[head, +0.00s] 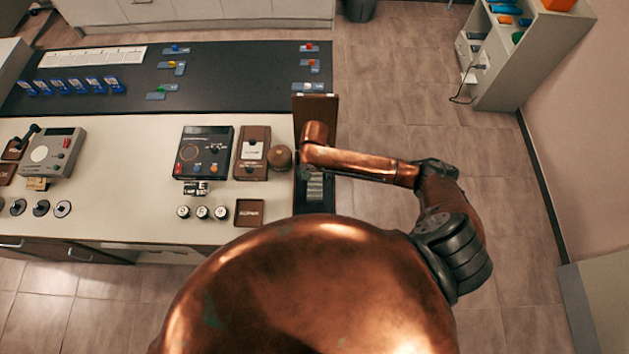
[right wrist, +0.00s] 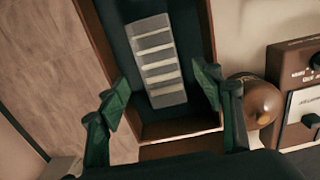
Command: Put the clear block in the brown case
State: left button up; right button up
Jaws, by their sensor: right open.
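The brown case (head: 324,115) lies open at the right end of the counter, partly hidden by my right arm. In the right wrist view its brown rim (right wrist: 93,38) surrounds a dark lining. The clear block (right wrist: 159,60), pale and crossed by light bands, lies inside the case on this lining; it also shows in the head view (head: 314,188). My right gripper (right wrist: 163,84) is open above the case, its dark green fingers on either side of the block and apart from it. In the head view its fingers are mostly hidden beneath the wrist. My left gripper is out of view.
A round brown knob (head: 280,157) and a brown box (head: 252,152) stand just left of the case. A dark control unit (head: 203,152), several small round pieces and a brown plate (head: 249,212) lie further left. Open floor is on the right.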

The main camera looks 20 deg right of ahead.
aim_at(314, 183)
notch_tip(314, 183, up, 6)
jog(key=shift+r, duration=0.1)
dwell(0.4)
